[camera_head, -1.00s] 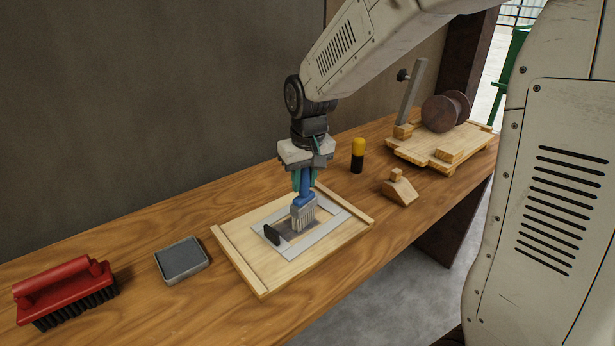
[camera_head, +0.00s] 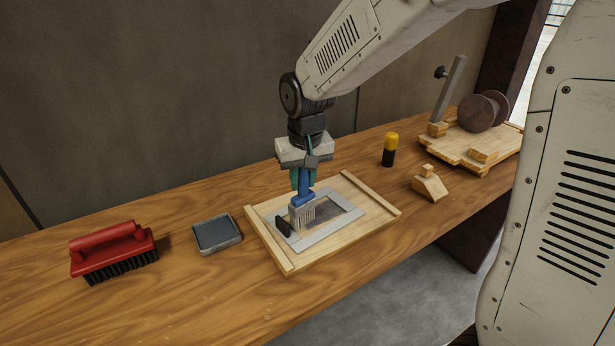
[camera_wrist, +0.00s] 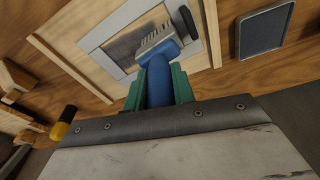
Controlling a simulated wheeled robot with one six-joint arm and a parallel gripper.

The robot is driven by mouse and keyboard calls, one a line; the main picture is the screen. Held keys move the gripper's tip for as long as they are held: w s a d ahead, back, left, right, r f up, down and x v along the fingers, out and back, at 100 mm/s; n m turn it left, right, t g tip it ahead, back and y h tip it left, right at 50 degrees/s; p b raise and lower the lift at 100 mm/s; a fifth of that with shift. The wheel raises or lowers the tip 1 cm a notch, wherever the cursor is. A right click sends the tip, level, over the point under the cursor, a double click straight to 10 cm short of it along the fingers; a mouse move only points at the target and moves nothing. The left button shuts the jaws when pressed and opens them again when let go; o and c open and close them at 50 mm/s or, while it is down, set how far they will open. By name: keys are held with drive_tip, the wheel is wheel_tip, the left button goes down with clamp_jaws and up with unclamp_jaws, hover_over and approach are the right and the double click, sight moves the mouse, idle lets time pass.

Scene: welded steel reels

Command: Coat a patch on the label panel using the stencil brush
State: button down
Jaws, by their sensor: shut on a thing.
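My gripper (camera_head: 303,180) is shut on the blue handle of the stencil brush (camera_head: 302,212), which points bristles down. The brush is over the left part of the grey stencil frame (camera_head: 342,233), on the wooden label panel (camera_head: 283,262) with raised end strips. A dark grey patch (camera_head: 330,208) shows inside the frame's window. In the wrist view the brush (camera_wrist: 158,47) has pale bristles over the window's edge, and green fingers clasp its handle. Whether the bristles touch the surface I cannot tell. A black tab (camera_head: 283,227) stands on the frame beside the brush.
A shallow grey tray (camera_head: 216,234) and a red brush with black bristles (camera_head: 108,250) lie to the left. A yellow-and-black marker (camera_head: 389,149), a wooden block (camera_head: 429,186) and a wooden stand with a brown reel (camera_head: 483,112) are to the right.

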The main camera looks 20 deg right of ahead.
drive_tip(key=shift+s+a, duration=0.1)
drive_tip(key=shift+a, duration=0.35)
wheel_tip(320, 180, up, 3)
drive_tip(key=shift+d+f, duration=0.15)
drive_tip(key=shift+f, duration=0.05)
drive_tip(key=shift+r, duration=2.8)
